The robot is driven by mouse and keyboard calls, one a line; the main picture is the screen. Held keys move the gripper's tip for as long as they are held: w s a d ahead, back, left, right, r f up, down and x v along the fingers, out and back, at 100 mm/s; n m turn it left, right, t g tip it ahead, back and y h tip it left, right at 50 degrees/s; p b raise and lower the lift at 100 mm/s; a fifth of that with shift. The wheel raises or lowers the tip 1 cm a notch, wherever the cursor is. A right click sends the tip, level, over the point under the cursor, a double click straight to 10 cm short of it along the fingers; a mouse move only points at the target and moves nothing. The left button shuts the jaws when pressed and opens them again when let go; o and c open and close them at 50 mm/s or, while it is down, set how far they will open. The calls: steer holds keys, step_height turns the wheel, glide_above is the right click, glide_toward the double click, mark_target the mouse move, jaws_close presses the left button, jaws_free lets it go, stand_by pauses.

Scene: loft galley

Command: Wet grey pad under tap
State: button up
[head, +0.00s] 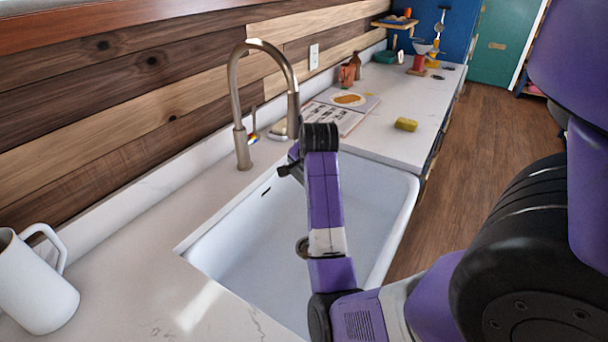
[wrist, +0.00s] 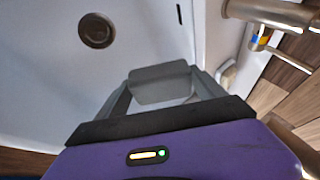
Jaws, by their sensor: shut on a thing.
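My gripper (wrist: 160,92) is shut on the grey pad (wrist: 160,80), a flat piece between the fingertips in the wrist view. In the head view my gripper (head: 288,168) is over the far part of the white sink (head: 250,232), close to the tap; the pad cannot be made out there. The metal tap (head: 242,100) rises behind the sink and arches over, its spout end just above and beside my wrist. Part of the tap (wrist: 270,12) shows at the upper right of the wrist view. I see no running water.
The sink drain (wrist: 97,30) lies clear in the wrist view. A yellow sponge (head: 406,124) and an open book (head: 340,112) lie on the counter beyond the sink. A small colourful item (head: 253,136) is beside the tap.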

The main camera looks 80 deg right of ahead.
steer(key=shift+s+d, duration=0.2)
steer(key=shift+d, duration=0.25)
steer(key=shift+w+a+p, duration=0.1)
steer(key=shift+a+p, duration=0.1)
steer(key=shift+p, duration=0.1)
steer(key=shift+w+a, duration=0.15)
steer(key=shift+a, duration=0.25)
steer(key=s+a+p, duration=0.3)
steer(key=s, duration=0.4)
steer(key=shift+s, duration=0.15)
stand_by(0.5)
steer(key=shift+a, duration=0.1)
stand_by(0.4)
stand_by(0.6)
steer(key=s+a+r+p, duration=0.2)
steer(key=s+r+p, duration=0.2)
steer(key=shift+s, duration=0.3)
